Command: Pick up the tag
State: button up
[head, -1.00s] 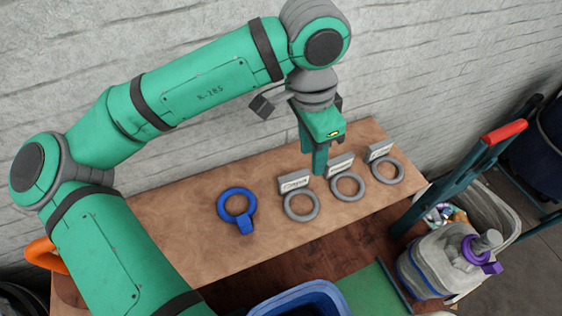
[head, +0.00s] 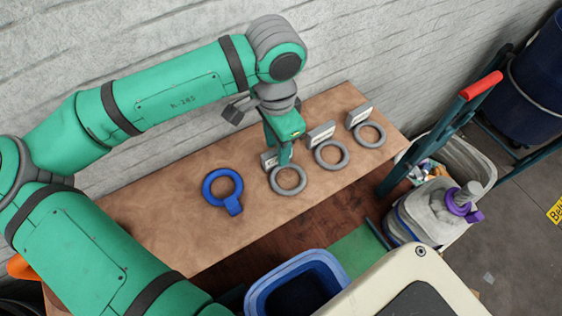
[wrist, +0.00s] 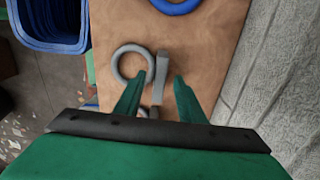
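A blue ring with a short tab (head: 222,188), which looks like the tag, lies flat on the wooden bench (head: 190,235). In the wrist view it is cut off at the top edge (wrist: 175,5). My gripper (head: 284,162) hangs pointing down to its right, over the left grey ring (head: 288,181) and the small label block behind it (head: 268,160). In the wrist view my gripper's (wrist: 160,76) two fingers are apart, with the grey block visible between them and the blue ring beyond. The fingers partly hide the block in the head view.
Two more grey rings (head: 331,155) (head: 369,135) with label blocks lie to the right. A blue bin (head: 262,290) stands in front of the bench, and a grey bag-like container (head: 420,215) at the right. A wall is behind. The bench left of the blue ring is clear.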

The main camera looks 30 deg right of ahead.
jog(key=shift+f, duration=0.85)
grip_shut()
jog(key=shift+r, duration=0.15)
